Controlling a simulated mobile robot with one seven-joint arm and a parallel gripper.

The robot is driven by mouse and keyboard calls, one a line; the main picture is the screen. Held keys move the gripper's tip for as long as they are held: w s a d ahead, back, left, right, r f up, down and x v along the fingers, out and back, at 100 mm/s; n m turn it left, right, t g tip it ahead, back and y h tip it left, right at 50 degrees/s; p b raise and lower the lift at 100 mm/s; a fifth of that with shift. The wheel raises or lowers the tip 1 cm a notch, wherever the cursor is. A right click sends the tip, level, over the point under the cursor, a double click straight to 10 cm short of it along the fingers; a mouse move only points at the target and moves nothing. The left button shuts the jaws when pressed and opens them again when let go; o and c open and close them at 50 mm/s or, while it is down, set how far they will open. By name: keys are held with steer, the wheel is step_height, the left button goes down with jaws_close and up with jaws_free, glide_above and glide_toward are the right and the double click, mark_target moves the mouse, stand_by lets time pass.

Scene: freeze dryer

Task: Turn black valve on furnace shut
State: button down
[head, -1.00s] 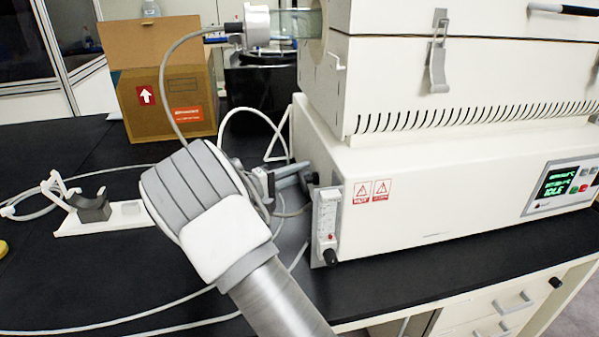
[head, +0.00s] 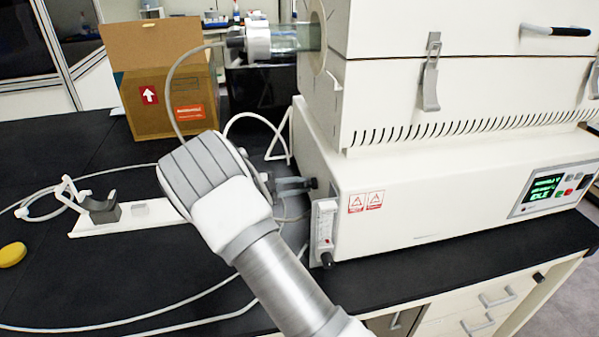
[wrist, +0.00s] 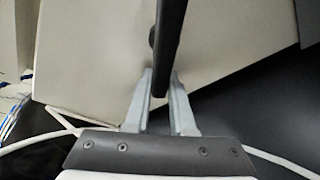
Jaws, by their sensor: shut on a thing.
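The white furnace (head: 450,185) stands on the black bench at the right. My gripper (head: 300,183) is at the left side of its base, largely hidden behind my wrist in the head view. In the wrist view my gripper (wrist: 160,92) has a finger on each side of a long black bar, which I take to be the black valve's handle (wrist: 169,45). It is shut on this bar. The valve's dark end (head: 313,183) shows small against the furnace side in the head view.
A flowmeter (head: 325,228) with a black knob is on the furnace's front left corner. A cardboard box (head: 160,100) stands behind. A white stand (head: 110,220), loose cables and a yellow disc (head: 12,255) lie to the left.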

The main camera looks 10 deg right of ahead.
steer(key=n+g+p, duration=0.1)
steer(key=n+p, duration=0.1)
steer(key=s+n+g+p, duration=0.1)
steer(key=n+p, duration=0.1)
steer(key=shift+s+f+y, duration=0.2)
steer(key=shift+f+y, duration=0.15)
steer(key=shift+y, duration=0.05)
steer(key=shift+s+f+n+g+p, duration=0.2)
steer(key=shift+s+n+g+p, duration=0.2)
steer(key=shift+n+g+p, duration=0.3)
steer(key=shift+s+f+n+g+p, duration=0.15)
steer(key=shift+s+n+g+p, duration=0.2)
steer(key=shift+n+g+p, duration=0.35)
steer(key=shift+n, duration=0.3)
steer(key=c, duration=0.8)
jaws_free()
steer(key=shift+o, duration=0.2)
steer(key=v, duration=1.7)
steer(key=shift+a+r+b, duration=0.15)
steer(key=shift+a+b, duration=0.05)
steer(key=shift+b, duration=0.25)
steer(key=shift+s, duration=0.1)
